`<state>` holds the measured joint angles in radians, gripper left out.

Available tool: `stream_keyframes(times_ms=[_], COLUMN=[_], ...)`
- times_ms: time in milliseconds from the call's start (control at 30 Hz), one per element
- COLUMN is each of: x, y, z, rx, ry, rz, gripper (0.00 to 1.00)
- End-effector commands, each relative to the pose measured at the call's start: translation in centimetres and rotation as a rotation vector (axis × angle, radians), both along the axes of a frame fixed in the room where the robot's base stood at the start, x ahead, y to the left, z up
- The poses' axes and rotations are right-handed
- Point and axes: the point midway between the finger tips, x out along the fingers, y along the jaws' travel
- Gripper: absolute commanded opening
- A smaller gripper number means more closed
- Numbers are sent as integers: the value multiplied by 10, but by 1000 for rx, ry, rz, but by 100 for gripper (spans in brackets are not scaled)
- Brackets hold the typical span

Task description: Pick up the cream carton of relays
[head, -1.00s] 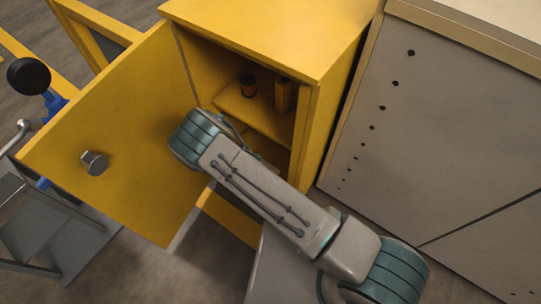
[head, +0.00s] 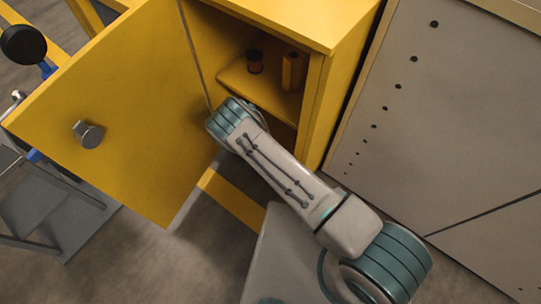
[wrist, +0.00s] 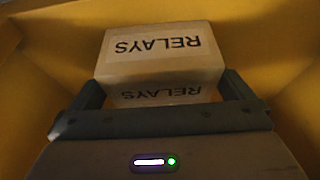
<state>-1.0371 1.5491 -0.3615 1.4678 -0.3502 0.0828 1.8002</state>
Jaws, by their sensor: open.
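The cream carton (wrist: 165,50) marked RELAYS shows in the wrist view, upside down in the picture, inside the yellow cabinet. My gripper (wrist: 163,88) is open, with one finger at each side of the carton's near part. I cannot tell whether the fingers touch it. In the head view the carton and my gripper are hidden behind my arm and the cabinet. My arm reaches into the lower part of the yellow cabinet (head: 312,110).
The cabinet door (head: 110,110) stands open to the left. A grey panelled unit (head: 450,120) stands close on the right.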

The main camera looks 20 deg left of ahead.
Motion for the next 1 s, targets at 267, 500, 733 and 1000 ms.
stream_keyframes(times_ms=[267,500,733,1000], x=[5,5,5,6], y=[-2,-2,-2,-1], z=[-13,-13,-12,21], rx=[1,0,1,3], ry=[0,0,0,-2], rz=[0,0,0,-1], gripper=[100,64,63,63])
